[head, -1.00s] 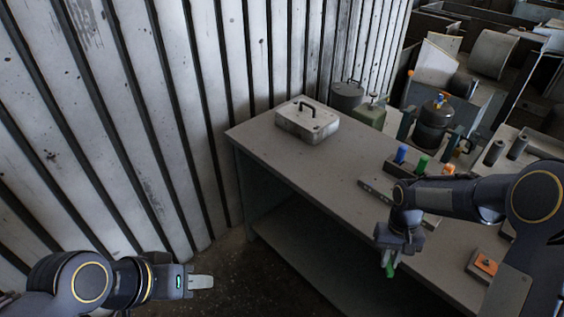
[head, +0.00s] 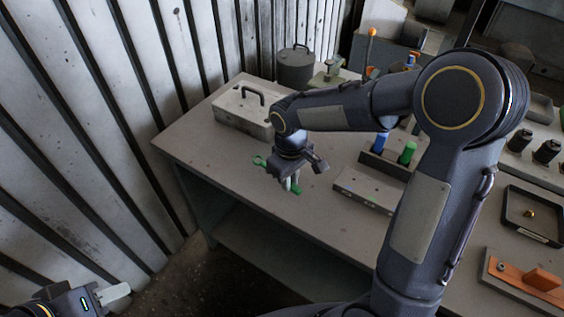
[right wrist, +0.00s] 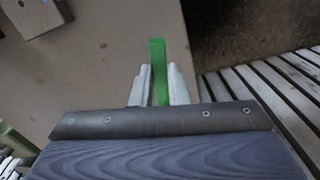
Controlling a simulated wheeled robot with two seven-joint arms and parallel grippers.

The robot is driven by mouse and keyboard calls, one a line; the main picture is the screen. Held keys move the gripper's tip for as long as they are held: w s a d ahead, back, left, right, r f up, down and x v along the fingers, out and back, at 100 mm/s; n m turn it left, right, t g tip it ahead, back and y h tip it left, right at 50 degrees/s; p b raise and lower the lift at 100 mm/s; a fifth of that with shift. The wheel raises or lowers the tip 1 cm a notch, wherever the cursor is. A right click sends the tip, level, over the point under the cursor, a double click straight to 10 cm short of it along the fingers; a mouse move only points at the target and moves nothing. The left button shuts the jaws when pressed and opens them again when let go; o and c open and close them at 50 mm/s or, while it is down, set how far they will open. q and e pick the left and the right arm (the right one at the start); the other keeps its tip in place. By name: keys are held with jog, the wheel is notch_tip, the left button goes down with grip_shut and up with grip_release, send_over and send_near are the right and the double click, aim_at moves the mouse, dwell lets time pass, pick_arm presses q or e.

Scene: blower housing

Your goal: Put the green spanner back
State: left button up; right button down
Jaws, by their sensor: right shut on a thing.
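The green spanner (head: 261,161) is in my right gripper (head: 291,184) above the left part of the grey table (head: 225,168). Its open-ended head sticks out to the left of the jaws and its other end shows below them. In the right wrist view, the spanner (right wrist: 158,68) stands between the two pale fingers (right wrist: 157,88), which are shut on it. The tabletop is beyond it, with a gap that I cannot measure. My left gripper (head: 114,292) is at the lower left, away from the table; its fingers overlap from here.
A grey metal box (head: 242,112) with a black handle sits at the table's back left. A dark rack (head: 382,163) holds upright blue (head: 381,142) and green (head: 407,152) handles, behind a flat bar (head: 368,190). A tray (head: 531,216) and an orange piece (head: 541,280) lie right.

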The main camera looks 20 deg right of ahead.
aim_at(289, 206)
jog(key=shift+s+f+b, duration=0.1)
jog(key=shift+f+b, duration=0.55)
jog(key=shift+f, duration=0.15)
notch_tip(289, 206, down, 6)
jog(key=b, duration=0.4)
jog(key=shift+b, duration=0.35)
jog(key=shift+f+b, duration=0.5)
jog(key=shift+f, duration=0.15)
jog(key=c, duration=0.9)
grip_release()
jog(key=shift+o, duration=0.2)
notch_tip(289, 206, up, 8)
jog(key=p, duration=0.6)
